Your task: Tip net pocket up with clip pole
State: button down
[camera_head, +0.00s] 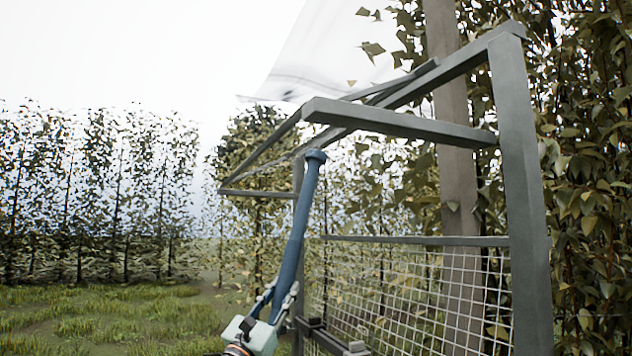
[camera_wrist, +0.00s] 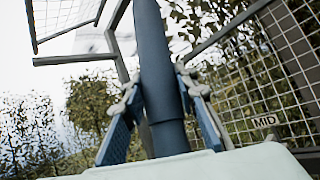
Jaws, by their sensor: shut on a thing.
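The clip pole is a thick blue pole (camera_head: 297,235) with a wider cap at its top. My gripper (camera_head: 275,303) is shut on its lower part and holds it nearly upright, leaning slightly right. In the wrist view the pole (camera_wrist: 162,75) runs up between my two fingers (camera_wrist: 158,92). The pole's cap shows just below a grey frame bar; I cannot tell whether they touch. A pale, translucent sheet (camera_head: 335,45), possibly the net, hangs above and behind the frame. No distinct pocket can be made out in it.
A grey metal frame (camera_head: 522,190) with overhead bars stands close on the right. White wire mesh (camera_head: 440,300) fills its lower side. A "MID" label (camera_wrist: 265,121) is on the mesh. A trunk or post and leafy trees stand behind. Open grass (camera_head: 100,315) lies left.

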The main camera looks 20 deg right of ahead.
dwell(0.3)
notch_tip(320, 180, down, 15)
jog(key=b, duration=1.1)
dwell(1.5)
jog(key=a+f, duration=0.3)
jog(key=a, duration=0.9)
dwell(0.7)
dwell(0.4)
